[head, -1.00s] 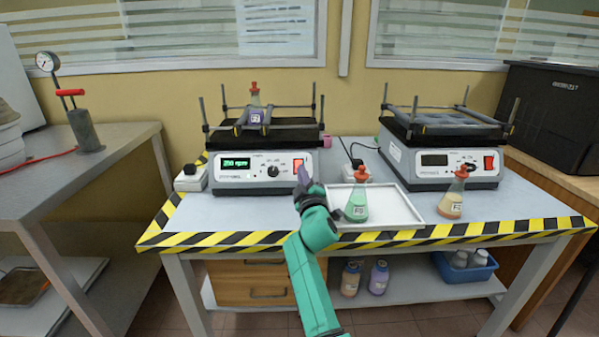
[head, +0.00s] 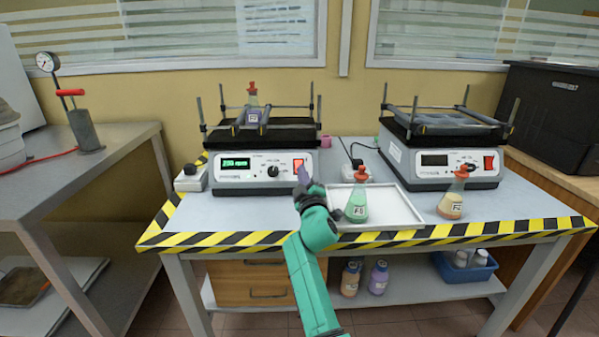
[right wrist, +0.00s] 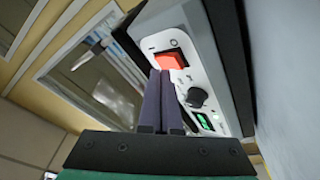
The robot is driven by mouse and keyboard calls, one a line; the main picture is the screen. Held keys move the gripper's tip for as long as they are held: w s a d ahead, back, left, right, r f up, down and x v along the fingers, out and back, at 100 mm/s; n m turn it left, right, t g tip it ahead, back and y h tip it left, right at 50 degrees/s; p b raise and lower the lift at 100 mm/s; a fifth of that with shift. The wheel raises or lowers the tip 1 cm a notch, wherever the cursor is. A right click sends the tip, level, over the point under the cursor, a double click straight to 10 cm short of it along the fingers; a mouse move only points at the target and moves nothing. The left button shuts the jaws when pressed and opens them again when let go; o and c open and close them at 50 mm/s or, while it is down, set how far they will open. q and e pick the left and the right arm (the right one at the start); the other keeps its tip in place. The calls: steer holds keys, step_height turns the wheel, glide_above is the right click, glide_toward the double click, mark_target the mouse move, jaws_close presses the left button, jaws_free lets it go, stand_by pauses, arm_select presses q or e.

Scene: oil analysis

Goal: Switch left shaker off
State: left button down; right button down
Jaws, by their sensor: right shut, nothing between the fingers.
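The left shaker (head: 225,175) stands at the back left of the table, and its green display (head: 236,163) is lit. Its orange-red power switch (head: 298,165) is at the right end of the front panel. A flask with a red stopper (head: 253,108) sits on its platform. My right gripper (head: 303,172) is shut and empty, with its tips just in front of the switch. In the right wrist view the closed fingers (right wrist: 160,75) point at the lower edge of the red switch (right wrist: 170,59); I cannot tell whether they touch. My left gripper is not in view.
A white tray (head: 397,210) with a green flask (head: 357,202) lies right of my right gripper. An orange flask (head: 452,198) stands before the right shaker (head: 445,180), whose display is dark. A power strip (head: 190,178) is left of the left shaker.

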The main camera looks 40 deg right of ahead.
steer(key=shift+w+d+f+b, duration=0.25)
steer(key=shift+w+b, duration=0.05)
steer(key=shift+b, duration=0.1)
steer(key=shift+w+d+f+b, duration=0.1)
steer(key=shift+w+f+b, duration=0.1)
steer(key=shift+b, duration=0.1)
stand_by(0.6)
steer(key=shift+r, duration=0.15)
steer(key=shift+s+a+r+p, duration=0.35)
steer(key=shift+s+p, duration=0.15)
steer(key=shift+p, duration=0.15)
steer(key=s+a+r+p, duration=0.1)
steer(key=p, duration=0.1)
steer(key=s+a+r+p, duration=0.1)
steer(key=s+p, duration=0.1)
steer(key=shift+s+a+r, duration=0.15)
steer(key=shift+a+r, duration=0.1)
steer(key=shift+r, duration=0.15)
